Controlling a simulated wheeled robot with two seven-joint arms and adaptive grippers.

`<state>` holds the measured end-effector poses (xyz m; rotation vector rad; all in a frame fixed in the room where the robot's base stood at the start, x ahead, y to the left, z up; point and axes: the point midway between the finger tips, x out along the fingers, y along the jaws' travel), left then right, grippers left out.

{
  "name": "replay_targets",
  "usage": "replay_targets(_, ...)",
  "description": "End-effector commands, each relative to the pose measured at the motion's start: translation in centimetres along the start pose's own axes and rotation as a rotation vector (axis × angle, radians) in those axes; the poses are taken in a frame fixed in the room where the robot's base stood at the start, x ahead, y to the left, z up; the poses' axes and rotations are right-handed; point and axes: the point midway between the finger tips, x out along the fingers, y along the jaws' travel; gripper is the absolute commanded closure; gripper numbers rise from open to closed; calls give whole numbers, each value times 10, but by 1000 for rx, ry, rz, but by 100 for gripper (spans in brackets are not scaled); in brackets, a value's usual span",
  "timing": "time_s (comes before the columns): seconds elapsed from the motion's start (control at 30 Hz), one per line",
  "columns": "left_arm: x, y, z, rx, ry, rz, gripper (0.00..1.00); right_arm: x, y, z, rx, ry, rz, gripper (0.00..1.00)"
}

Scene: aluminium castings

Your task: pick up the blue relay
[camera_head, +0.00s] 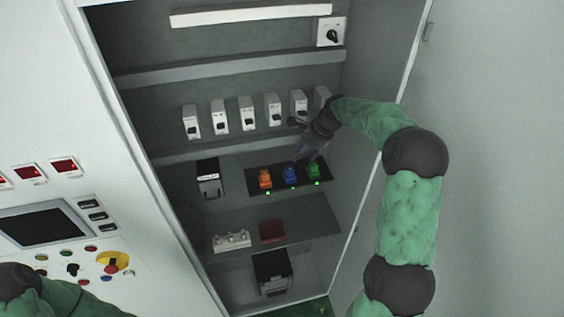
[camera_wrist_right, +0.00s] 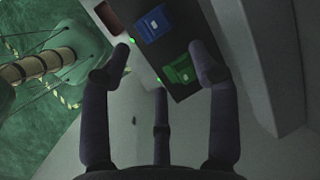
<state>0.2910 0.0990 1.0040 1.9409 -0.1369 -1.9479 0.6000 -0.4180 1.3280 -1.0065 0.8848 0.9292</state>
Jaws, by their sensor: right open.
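The blue relay (camera_head: 290,174) sits between an orange relay (camera_head: 265,178) and a green relay (camera_head: 313,170) on a dark panel (camera_head: 251,188) inside the cabinet. My right gripper (camera_head: 308,152) reaches into the cabinet just above the blue and green relays. In the right wrist view the gripper (camera_wrist_right: 160,75) has its fingers spread and empty. There the blue relay (camera_wrist_right: 153,25) lies beyond the fingertips, and the green relay (camera_wrist_right: 178,70) is close to the right finger. Part of my left arm shows at the lower left of the head view; its gripper is out of frame.
A row of white breakers (camera_head: 246,114) is mounted above the panel. A black device (camera_head: 209,179) stands left of it. Below are a white terminal block (camera_head: 231,241), a dark red block (camera_head: 271,231) and a black box (camera_head: 272,271). The cabinet's right edge (camera_head: 376,165) runs beside my right arm.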

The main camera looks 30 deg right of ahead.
Motion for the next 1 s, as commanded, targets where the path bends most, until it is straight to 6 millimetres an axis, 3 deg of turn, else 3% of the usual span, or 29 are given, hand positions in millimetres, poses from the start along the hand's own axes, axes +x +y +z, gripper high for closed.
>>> replay_targets(0.13,-2,0,1,0,-2,0,100,5,0,0,1,0,2,39)
replay_targets(0.5,-10,3,2,0,-2,0,100,52,1,1,0,0,2,39)
replay_targets(0.77,-13,5,1,0,-2,0,100,62,2,2,0,-1,3,39)
replay_targets(1.0,-26,9,2,0,-2,0,100,94,6,6,1,0,2,39)
